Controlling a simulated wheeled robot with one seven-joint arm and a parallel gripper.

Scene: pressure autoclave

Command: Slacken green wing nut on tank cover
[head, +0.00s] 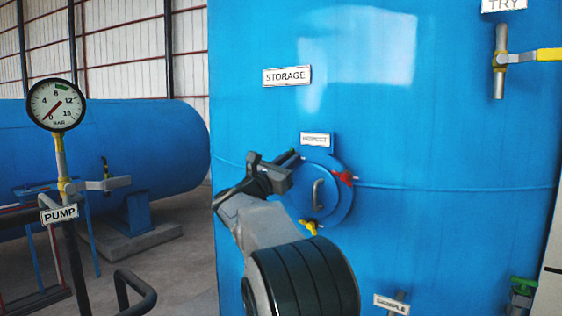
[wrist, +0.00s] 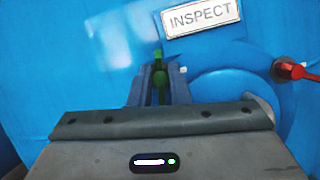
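The green wing nut (wrist: 158,88) shows in the wrist view between the two fingers of my gripper (wrist: 159,78). The fingers are close together, one on each side of it, and appear shut on it. The nut sits at the upper left of the round tank cover (wrist: 225,86), below the INSPECT sign. In the head view my gripper (head: 281,166) reaches the upper left rim of the cover (head: 336,207), and only a little of the green nut (head: 289,156) shows. The contact faces are hidden.
A red wing nut (head: 344,177) is at the cover's right and a yellow one (head: 312,227) at its bottom. A grey handle (head: 317,194) stands on the cover. The INSPECT sign (wrist: 202,17) is just above. A pressure gauge (head: 56,105) on a pipe stands at left.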

